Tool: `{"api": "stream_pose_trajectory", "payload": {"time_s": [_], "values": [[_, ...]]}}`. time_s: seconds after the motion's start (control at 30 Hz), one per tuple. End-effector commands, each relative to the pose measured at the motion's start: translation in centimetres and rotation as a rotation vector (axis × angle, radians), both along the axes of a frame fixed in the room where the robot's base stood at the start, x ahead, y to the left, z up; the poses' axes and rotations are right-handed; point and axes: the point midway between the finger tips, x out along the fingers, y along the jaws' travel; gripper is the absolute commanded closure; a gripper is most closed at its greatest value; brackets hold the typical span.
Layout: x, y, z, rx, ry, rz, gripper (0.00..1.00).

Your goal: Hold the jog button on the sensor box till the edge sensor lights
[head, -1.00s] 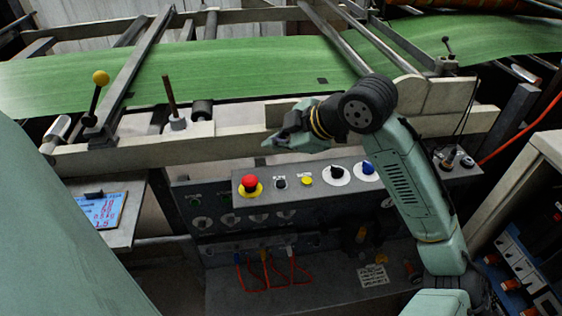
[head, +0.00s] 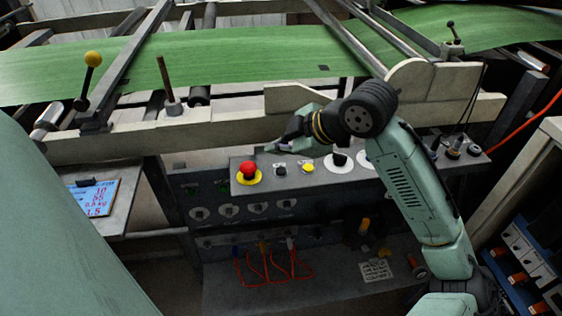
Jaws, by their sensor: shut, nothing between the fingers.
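A grey control box (head: 266,187) stands below the cream beam. On its top are a red mushroom button (head: 248,170) on a yellow ring, a small dark button (head: 281,170), a yellow button (head: 308,168) and a dark knob (head: 340,159) on a white disc. The labels are too small to read, so I cannot tell which is the jog button. My gripper (head: 269,149) is shut and empty, pointing left. In the picture its tips lie just behind and above the red and dark buttons; contact is not visible. I cannot pick out a lit edge sensor.
A green web (head: 220,60) runs across behind the cream beam (head: 190,135). Red cables (head: 270,270) hang below the box. A small box with dark knobs (head: 455,152) sits right of my arm.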

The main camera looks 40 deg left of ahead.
Motion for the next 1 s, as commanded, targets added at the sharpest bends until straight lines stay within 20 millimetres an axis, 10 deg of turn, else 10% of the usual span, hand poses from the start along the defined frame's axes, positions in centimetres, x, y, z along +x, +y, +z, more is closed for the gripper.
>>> {"api": "stream_pose_trajectory", "payload": {"time_s": [0.27, 1.0], "values": [[0.0, 0.0, -3.4, 0.001, -0.001, 0.001, 1.00], [0.0, 0.0, -3.4, 0.001, -0.002, 0.001, 1.00]]}}
